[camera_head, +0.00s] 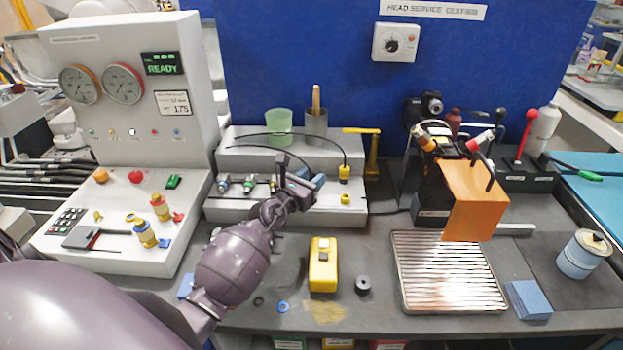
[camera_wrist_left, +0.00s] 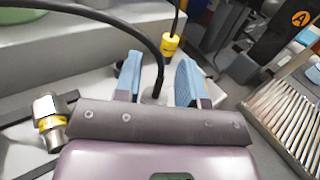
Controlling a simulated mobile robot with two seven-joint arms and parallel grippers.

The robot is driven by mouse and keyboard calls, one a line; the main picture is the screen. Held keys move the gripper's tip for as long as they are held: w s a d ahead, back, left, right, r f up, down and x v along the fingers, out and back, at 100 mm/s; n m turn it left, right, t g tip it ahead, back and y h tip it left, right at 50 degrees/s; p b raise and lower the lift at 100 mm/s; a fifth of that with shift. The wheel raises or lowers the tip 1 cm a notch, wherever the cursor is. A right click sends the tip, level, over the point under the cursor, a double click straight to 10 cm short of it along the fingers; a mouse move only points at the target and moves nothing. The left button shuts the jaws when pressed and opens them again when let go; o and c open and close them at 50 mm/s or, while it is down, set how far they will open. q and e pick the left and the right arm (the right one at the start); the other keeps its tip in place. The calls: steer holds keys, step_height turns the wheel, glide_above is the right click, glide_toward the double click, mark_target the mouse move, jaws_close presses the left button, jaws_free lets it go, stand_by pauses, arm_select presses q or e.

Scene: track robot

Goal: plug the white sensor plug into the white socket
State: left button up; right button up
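My left gripper (camera_head: 303,184) is over the front of the grey stepped connector bench (camera_head: 225,212). In the left wrist view its two blue fingers (camera_wrist_left: 158,82) stand apart. A black cable (camera_wrist_left: 150,48) runs down between them to a dark end, with a gap to the right finger. I cannot make out a white plug there or tell whether the fingers touch anything. Several metal-and-coloured connectors sit on the bench front left of the gripper; one connector (camera_wrist_left: 48,112) shows at the wrist view's left. I cannot identify the white socket; the gripper may hide it. My right gripper is out of view.
A yellow plug (camera_head: 344,172) hangs on a black cable right of the gripper, above a yellow socket (camera_head: 346,199). A yellow block (camera_head: 323,267) and ribbed tray (camera_head: 448,272) lie in front and right.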

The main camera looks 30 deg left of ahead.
arm_select(q)
steer(key=s, duration=1)
steer(key=shift+s+a, duration=0.2)
steer(key=shift+s, duration=0.2)
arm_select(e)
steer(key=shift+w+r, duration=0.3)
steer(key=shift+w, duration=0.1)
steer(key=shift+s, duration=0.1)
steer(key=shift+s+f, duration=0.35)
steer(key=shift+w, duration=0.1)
